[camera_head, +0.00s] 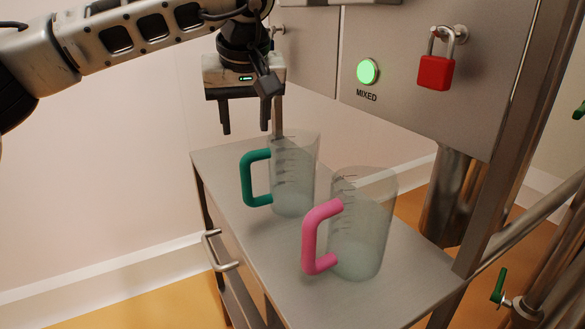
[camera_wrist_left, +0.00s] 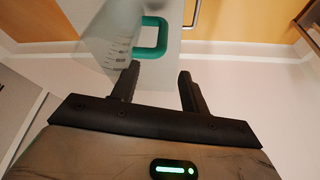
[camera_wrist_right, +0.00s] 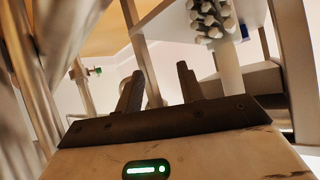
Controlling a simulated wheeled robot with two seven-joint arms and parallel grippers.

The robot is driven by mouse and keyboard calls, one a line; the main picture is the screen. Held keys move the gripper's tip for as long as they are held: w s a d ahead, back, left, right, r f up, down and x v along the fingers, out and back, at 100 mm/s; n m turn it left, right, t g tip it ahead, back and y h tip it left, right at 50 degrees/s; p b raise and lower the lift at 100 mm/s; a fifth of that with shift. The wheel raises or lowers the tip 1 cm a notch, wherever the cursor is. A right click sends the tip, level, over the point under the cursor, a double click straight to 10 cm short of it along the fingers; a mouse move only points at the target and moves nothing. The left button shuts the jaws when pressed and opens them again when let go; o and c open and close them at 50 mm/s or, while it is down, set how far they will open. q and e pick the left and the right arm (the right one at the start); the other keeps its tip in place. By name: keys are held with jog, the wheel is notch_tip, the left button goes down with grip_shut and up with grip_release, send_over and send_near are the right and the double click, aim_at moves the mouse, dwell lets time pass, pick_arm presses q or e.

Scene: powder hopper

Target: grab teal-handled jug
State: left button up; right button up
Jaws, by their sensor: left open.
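The teal-handled jug (camera_head: 294,172) is clear with measuring marks and stands upright on the steel cart top, its teal handle (camera_head: 250,178) facing left. My left gripper (camera_head: 248,130) is open and empty, above and slightly behind the jug, not touching it. In the left wrist view, the teal handle (camera_wrist_left: 152,38) shows just beyond the open fingers (camera_wrist_left: 158,80), and part of the jug body (camera_wrist_left: 112,35) shows beside it. My right gripper (camera_wrist_right: 158,80) shows only in its own wrist view, with its fingers apart and nothing between them.
A pink-handled jug (camera_head: 362,225) stands close in front and to the right of the teal one on the cart (camera_head: 232,160). A steel cabinet with a green MIXED light (camera_head: 367,72) and red padlock (camera_head: 435,72) is behind. Pipes and posts stand at the right.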

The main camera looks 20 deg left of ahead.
aim_at(246, 172)
pick_arm(q)
jog(key=x, duration=0.5)
jog(key=s+x, duration=0.1)
jog(key=x, duration=0.2)
jog(key=shift+a+f, duration=0.15)
jog(key=shift+f, duration=0.3)
jog(key=shift+w+a+f+p, duration=0.1)
jog(key=shift+w+f+p, duration=0.1)
jog(key=shift+f+p, duration=0.15)
jog(key=x, duration=0.5)
jog(key=shift+p, duration=0.3)
grip_shut()
pick_arm(e)
jog(key=s, duration=0.2)
jog(key=shift+s+f, duration=0.25)
jog(key=shift+s, duration=0.1)
